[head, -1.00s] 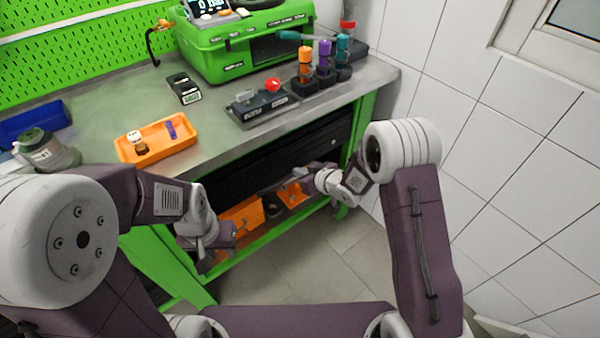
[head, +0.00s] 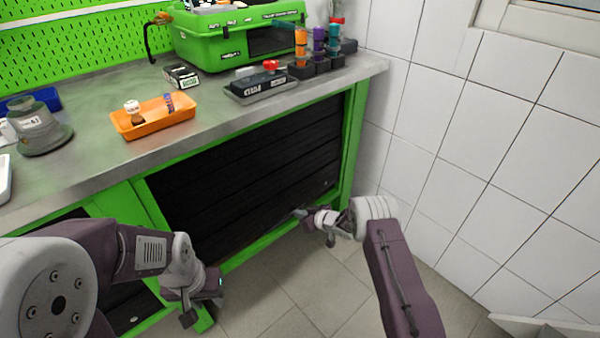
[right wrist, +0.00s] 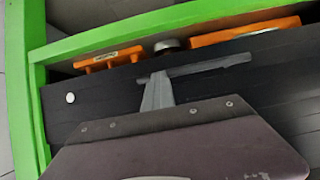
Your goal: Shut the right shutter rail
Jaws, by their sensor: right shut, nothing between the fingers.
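The right shutter (head: 250,172) is a dark slatted panel under the bench. It covers nearly all of the right opening in the head view. In the right wrist view its dark slats (right wrist: 105,105) end short of a green beam, leaving a narrow gap. A grey bar (right wrist: 215,65) lies along the shutter near that edge. My right gripper (head: 302,214) is shut and empty at the shutter's low edge; its grey fingers (right wrist: 158,90) reach the bar in the right wrist view, contact unclear. My left gripper (head: 203,305) hangs by the bench's green leg, its jaw opening unclear.
Orange bins (right wrist: 245,33) show through the gap. The bench top holds an orange tray (head: 180,112), a green case (head: 215,50) and a dark device (head: 258,86). A tiled wall (head: 450,130) bounds the right. The floor (head: 290,285) in front is clear.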

